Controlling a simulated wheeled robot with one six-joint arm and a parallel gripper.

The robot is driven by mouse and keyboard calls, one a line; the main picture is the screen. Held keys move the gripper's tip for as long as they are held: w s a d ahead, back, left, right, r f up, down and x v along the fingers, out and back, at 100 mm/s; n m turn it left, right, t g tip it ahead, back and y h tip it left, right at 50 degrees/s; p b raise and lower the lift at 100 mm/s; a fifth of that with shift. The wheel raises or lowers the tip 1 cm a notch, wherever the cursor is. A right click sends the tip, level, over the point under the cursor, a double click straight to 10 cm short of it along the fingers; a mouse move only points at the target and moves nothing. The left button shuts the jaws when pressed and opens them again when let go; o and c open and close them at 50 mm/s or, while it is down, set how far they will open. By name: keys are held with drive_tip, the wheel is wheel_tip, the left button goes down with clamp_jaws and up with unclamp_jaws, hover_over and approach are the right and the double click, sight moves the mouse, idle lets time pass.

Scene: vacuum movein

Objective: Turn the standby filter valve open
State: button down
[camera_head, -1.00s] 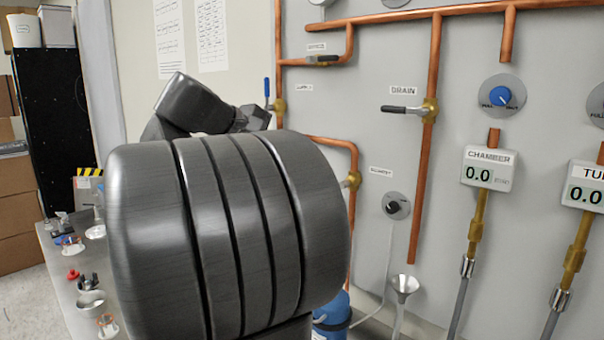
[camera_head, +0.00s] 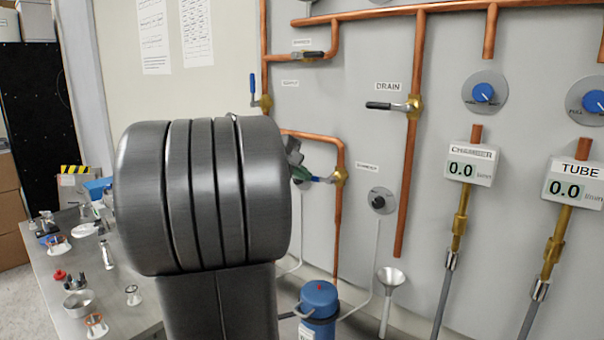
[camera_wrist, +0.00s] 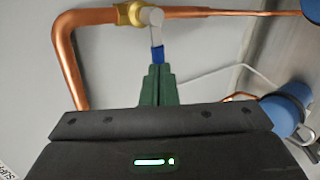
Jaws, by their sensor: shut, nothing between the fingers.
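A brass valve (camera_head: 340,177) with a blue-tipped lever (camera_head: 323,179) sits on the lower copper pipe loop. Its lever points left, across the vertical pipe, in the head view. In the wrist view the brass body (camera_wrist: 130,14), silver lever arm (camera_wrist: 151,16) and blue lever tip (camera_wrist: 157,53) show at the top. My gripper (camera_wrist: 158,70) has its green fingers shut and empty, with the tips right at the lever's blue end. I cannot tell whether they touch. My arm partly hides the gripper (camera_head: 299,174) in the head view.
Other levers include one marked DRAIN (camera_head: 392,106) and an upright blue one (camera_head: 253,84). A cluttered bench (camera_head: 120,300) stands at left.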

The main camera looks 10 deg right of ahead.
drive_tip(key=shift+f+n+g+p, duration=0.25)
drive_tip(key=shift+n+g+p, duration=0.05)
drive_tip(key=shift+p, duration=0.1)
idle(0.5)
wheel_tip(320, 180, down, 6)
drive_tip(key=s+d+n+g+h+p, duration=0.2)
drive_tip(key=n+g+h+p, duration=0.2)
drive_tip(key=n+h+p, duration=0.2)
drive_tip(key=n+h, duration=0.1)
drive_tip(key=n, duration=0.1)
drive_tip(key=shift+s+n+h, duration=0.3)
drive_tip(key=shift+n+h, duration=0.1)
drive_tip(key=shift+s+d+f, duration=0.1)
drive_tip(key=shift+s+f, duration=0.05)
idle(0.5)
idle(0.4)
